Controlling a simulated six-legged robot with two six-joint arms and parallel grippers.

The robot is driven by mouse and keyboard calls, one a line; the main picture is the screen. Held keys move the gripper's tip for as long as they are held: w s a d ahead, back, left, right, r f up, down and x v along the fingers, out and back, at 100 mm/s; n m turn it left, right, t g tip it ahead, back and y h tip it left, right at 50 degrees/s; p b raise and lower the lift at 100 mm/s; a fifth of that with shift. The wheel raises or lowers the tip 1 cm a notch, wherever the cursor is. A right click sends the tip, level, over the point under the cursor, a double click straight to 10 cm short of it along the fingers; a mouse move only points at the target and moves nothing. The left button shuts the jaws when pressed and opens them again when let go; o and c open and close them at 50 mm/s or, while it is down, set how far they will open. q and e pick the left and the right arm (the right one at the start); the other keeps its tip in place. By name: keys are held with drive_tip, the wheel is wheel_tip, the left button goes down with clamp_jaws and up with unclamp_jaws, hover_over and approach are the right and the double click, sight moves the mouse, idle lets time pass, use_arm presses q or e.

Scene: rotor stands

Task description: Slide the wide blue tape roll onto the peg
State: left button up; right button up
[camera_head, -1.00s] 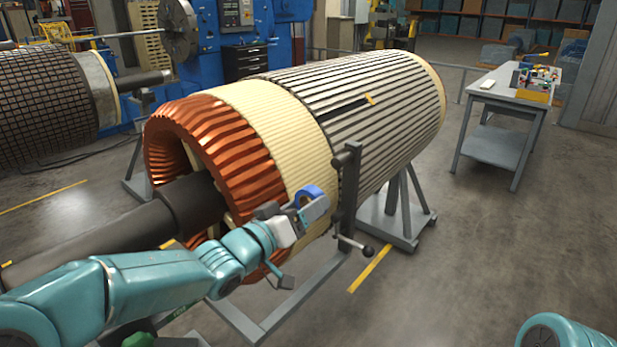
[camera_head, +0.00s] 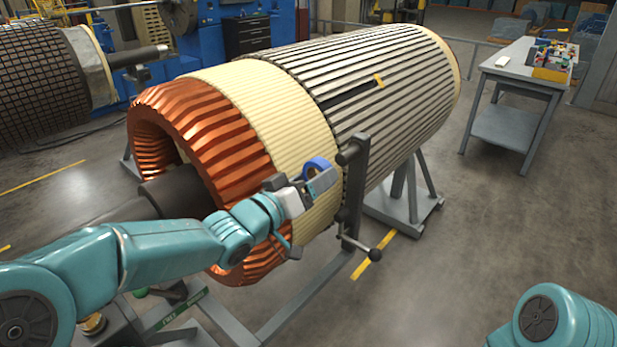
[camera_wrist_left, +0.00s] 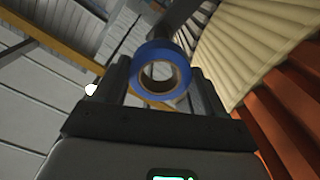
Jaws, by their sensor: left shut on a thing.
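My left gripper (camera_head: 308,185) is shut on the blue tape roll (camera_head: 318,164), beside the cream-coloured band of the rotor. The wrist view shows the blue tape roll (camera_wrist_left: 146,54) upright between the two dark fingers of my left gripper (camera_wrist_left: 162,82), its open hole facing the camera. The dark peg (camera_head: 350,154) sticks out near the top of a grey upright post, just right of the roll in the head view. A dark shape (camera_wrist_left: 178,22), likely the peg, lies beyond the roll's upper edge in the wrist view. The roll appears off the peg. My right gripper is out of view.
The large rotor (camera_head: 375,85) with copper end windings (camera_head: 195,125) lies close behind my left arm. A clamp handle (camera_head: 372,254) juts from the post below the peg. A grey table (camera_head: 520,70) with parts stands at the right; the floor before it is clear.

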use_arm(q)
drive_tip(key=shift+p+x, duration=0.3)
drive_tip(key=shift+x, duration=0.7)
drive_tip(key=shift+w+d, duration=0.3)
drive_tip(key=shift+w, duration=0.1)
drive_tip(key=shift+w+d+p, duration=0.2)
drive_tip(key=shift+w+p, duration=0.25)
drive_tip(key=shift+p, duration=0.05)
drive_tip(key=shift+w+d+f, duration=0.15)
drive_tip(key=shift+w, duration=0.1)
drive_tip(key=shift+s+b, duration=0.2)
drive_tip(key=shift+b, duration=0.1)
drive_tip(key=shift+w, duration=0.15)
